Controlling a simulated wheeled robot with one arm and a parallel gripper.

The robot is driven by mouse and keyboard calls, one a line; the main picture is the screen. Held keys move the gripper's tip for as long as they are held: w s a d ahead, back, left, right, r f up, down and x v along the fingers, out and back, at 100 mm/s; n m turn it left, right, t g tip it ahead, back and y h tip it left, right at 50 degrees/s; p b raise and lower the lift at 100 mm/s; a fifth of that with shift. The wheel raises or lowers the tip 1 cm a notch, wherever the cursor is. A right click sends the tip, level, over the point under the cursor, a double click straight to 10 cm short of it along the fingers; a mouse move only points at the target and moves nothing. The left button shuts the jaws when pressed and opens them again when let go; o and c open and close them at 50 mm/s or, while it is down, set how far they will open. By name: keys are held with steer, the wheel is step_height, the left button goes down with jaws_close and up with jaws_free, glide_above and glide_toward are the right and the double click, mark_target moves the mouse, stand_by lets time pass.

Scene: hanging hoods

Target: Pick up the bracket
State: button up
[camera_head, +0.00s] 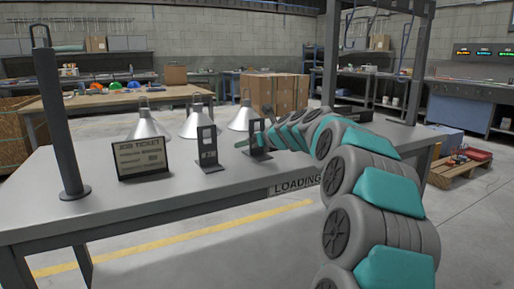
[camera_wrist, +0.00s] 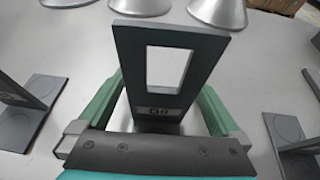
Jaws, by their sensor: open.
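A dark upright bracket with a rectangular window and a small label stands on the grey table; in the wrist view the bracket (camera_wrist: 129,62) is centred between the fingers of my gripper (camera_wrist: 162,88). The green fingers are apart, one on each side of it, and I cannot tell whether either touches it. In the head view my gripper (camera_head: 249,143) is low over the table at this bracket (camera_head: 257,133), partly covering it.
A similar bracket (camera_head: 207,147) stands to the left, beside a job ticket sign (camera_head: 142,158). The wrist view shows neighbouring brackets at left (camera_wrist: 22,112) and right (camera_wrist: 290,135). Several metal hoods (camera_head: 146,126) stand behind. A dark post (camera_head: 62,120) rises at far left. The front tabletop is clear.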

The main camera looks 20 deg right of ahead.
steer(key=shift+r, duration=0.1)
jaws_close()
stand_by(0.8)
